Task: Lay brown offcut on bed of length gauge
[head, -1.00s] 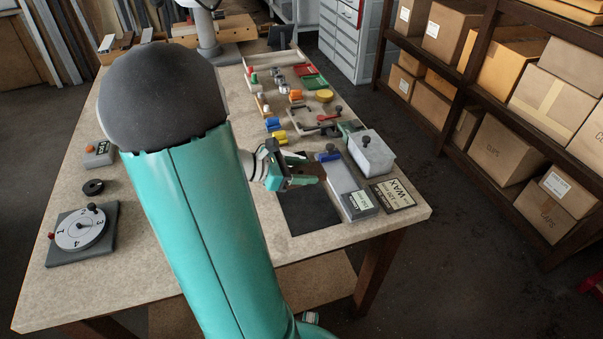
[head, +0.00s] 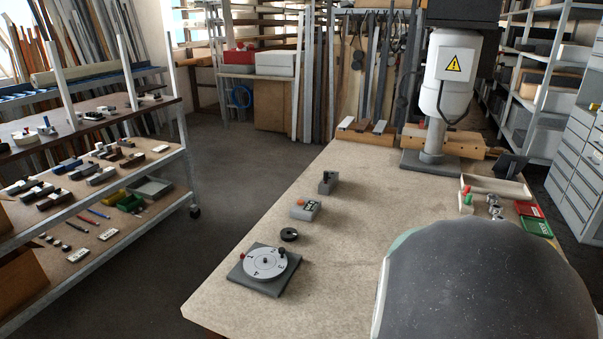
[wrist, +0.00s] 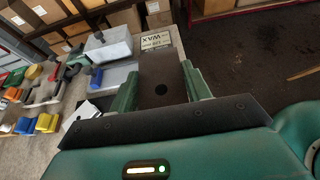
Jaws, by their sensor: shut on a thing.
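In the wrist view my gripper (wrist: 155,88) is shut on the brown offcut (wrist: 160,72), a dark brown piece with a round dark hole, held between two green fingers. Left of it lies a long grey block with a blue knob (wrist: 96,78); it may be the length gauge, but I cannot tell for sure. In the head view my gripper and the offcut are not visible. A large dark joint of my own arm covers the lower right there.
In the head view a numbered dial (head: 264,263), black ring (head: 289,234) and grey block (head: 306,209) stand on the bench (head: 345,225). A shelf rack is at left.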

